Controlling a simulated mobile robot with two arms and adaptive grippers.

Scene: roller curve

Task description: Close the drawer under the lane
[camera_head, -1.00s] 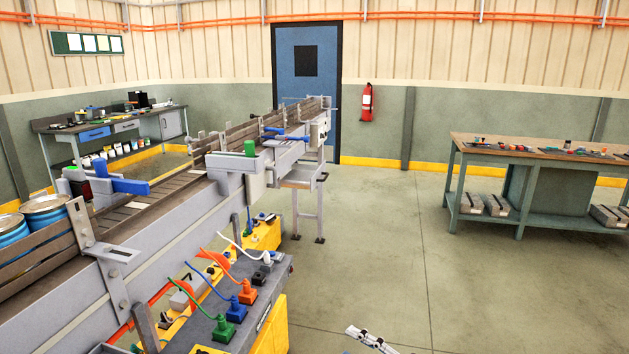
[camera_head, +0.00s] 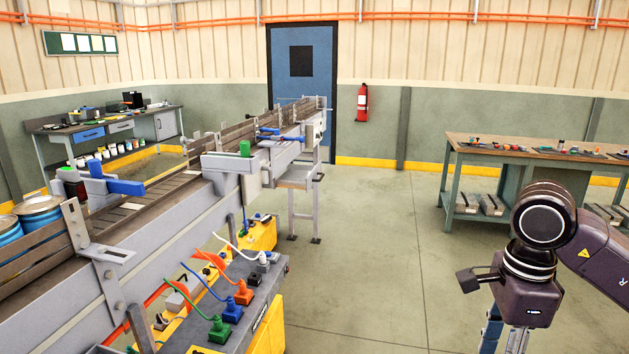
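The lane (camera_head: 160,238) is a grey-sided roller conveyor running from the lower left towards the blue door. Under its near side stands a yellow unit (camera_head: 262,236) and, nearer, a grey-topped yellow unit (camera_head: 270,328) with coloured plugs and cables on it. I cannot tell clearly which part is the drawer or how far out it stands; the lower part is cut off by the bottom edge. My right gripper (camera_head: 503,340) points down at the lower right, apart from these units. Its fingertips are cut off by the frame. My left gripper is not in view.
A green workbench (camera_head: 463,180) is at the right, and another bench (camera_head: 85,133) is at the back left. Open floor (camera_head: 385,250) lies between the lane and the right bench.

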